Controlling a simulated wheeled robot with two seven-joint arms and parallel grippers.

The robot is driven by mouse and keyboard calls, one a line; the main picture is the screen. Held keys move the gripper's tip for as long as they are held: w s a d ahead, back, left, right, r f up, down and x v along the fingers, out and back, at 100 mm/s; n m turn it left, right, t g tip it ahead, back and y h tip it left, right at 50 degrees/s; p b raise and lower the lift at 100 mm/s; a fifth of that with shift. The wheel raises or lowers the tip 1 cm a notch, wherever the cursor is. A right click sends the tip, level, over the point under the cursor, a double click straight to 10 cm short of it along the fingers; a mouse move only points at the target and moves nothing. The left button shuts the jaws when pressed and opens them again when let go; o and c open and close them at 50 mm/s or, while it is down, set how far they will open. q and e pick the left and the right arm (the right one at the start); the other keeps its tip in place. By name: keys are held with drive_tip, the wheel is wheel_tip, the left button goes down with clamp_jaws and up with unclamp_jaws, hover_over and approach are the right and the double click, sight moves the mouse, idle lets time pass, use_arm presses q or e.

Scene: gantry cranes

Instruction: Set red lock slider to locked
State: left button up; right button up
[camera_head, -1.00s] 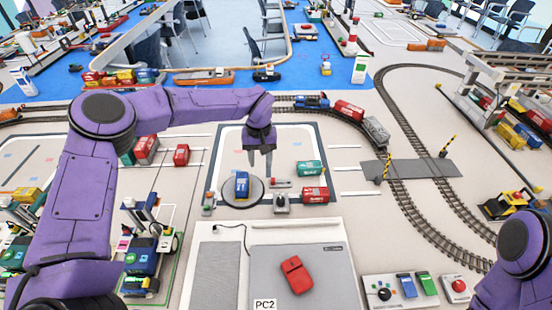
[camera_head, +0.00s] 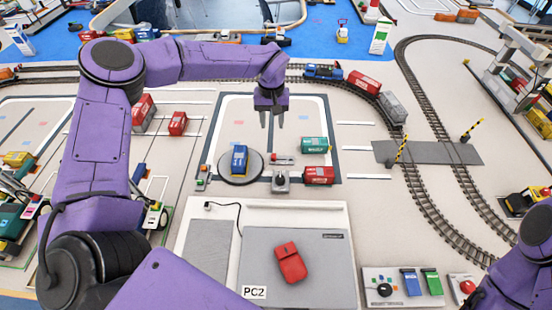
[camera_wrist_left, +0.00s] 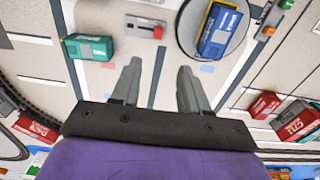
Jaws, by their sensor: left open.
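The red lock slider (camera_head: 276,157) is a small red knob on a narrow grey plate (camera_head: 288,159), between the round turntable and the green container. The knob sits at the plate's left end in the head view. In the left wrist view the red knob (camera_wrist_left: 158,32) is at the plate's right end, beyond the fingertips. My left gripper (camera_head: 272,122) is open and empty, pointing down above the mat, a little behind the slider and apart from it. Its two fingers also show spread in the left wrist view (camera_wrist_left: 158,68). My right gripper is out of view.
A green container (camera_head: 314,145), a red container (camera_head: 319,175) and a black-knobbed switch (camera_head: 281,182) are close to the slider. A grey panel with a red block (camera_head: 290,262) is in front.

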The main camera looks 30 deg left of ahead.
use_arm(q)
drive_tip(key=b, duration=0.4)
hover_over(274, 155)
wheel_tip(274, 155, down, 6)
wheel_tip(274, 155, down, 10)
drive_tip(key=shift+p, duration=1)
drive_tip(key=shift+f, duration=0.25)
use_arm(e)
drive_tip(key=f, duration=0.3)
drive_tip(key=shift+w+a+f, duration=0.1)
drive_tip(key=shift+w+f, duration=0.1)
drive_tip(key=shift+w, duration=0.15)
